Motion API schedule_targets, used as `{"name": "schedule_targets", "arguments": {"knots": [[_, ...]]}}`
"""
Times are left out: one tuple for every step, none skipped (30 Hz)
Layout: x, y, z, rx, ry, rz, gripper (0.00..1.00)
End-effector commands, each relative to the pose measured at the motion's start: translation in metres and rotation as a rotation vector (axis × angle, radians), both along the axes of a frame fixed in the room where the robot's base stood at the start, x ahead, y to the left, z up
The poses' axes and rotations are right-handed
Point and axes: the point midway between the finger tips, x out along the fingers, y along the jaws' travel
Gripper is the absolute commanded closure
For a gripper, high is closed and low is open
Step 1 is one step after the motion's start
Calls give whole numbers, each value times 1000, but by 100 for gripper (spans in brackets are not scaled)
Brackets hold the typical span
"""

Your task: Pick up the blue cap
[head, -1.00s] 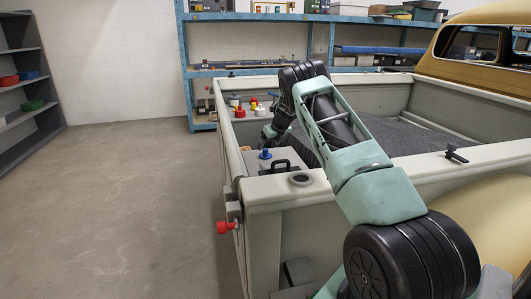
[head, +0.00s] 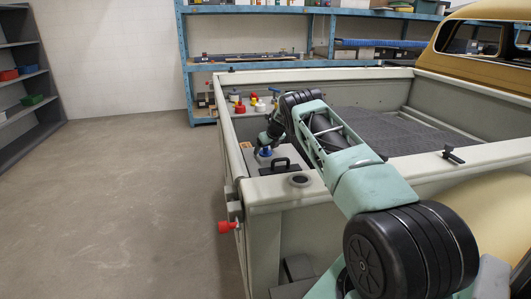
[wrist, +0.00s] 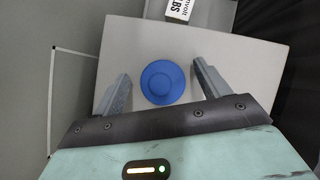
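The blue cap (wrist: 163,83) is round and sits on a light grey box (wrist: 240,60) in the wrist view. In the head view the cap (head: 265,153) shows at the box's left part, beside a black handle, inside the truck bed's near left corner. My gripper (wrist: 160,85) is open, with one grey finger on each side of the cap and a gap on both sides. In the head view my gripper (head: 265,146) is just above the cap and partly hides it.
Several red, yellow and white items (head: 250,103) stand further back along the bed's left side. The truck bed wall (head: 290,192) rises in front of the box. A dark mat (head: 380,130) covers the bed floor. A red knob (head: 228,227) sticks out at the corner outside.

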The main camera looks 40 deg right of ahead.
Motion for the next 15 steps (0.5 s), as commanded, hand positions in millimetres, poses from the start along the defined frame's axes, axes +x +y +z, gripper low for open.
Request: {"name": "schedule_targets", "arguments": {"knots": [[0, 0, 0, 0, 0, 0, 36], [0, 0, 0, 0, 0, 0, 44], [0, 0, 0, 0, 0, 0, 56], [0, 0, 0, 0, 0, 0, 64], [0, 0, 0, 0, 0, 0, 71], [0, 0, 0, 0, 0, 0, 72], [0, 0, 0, 0, 0, 0, 72], [0, 0, 0, 0, 0, 0, 72], [0, 0, 0, 0, 0, 0, 72], [0, 0, 0, 0, 0, 0, 72], [0, 0, 0, 0, 0, 0, 72], [0, 0, 0, 0, 0, 0, 72], [0, 0, 0, 0, 0, 0, 72], [0, 0, 0, 0, 0, 0, 72], [0, 0, 1, -1, -1, 1, 72]]}}
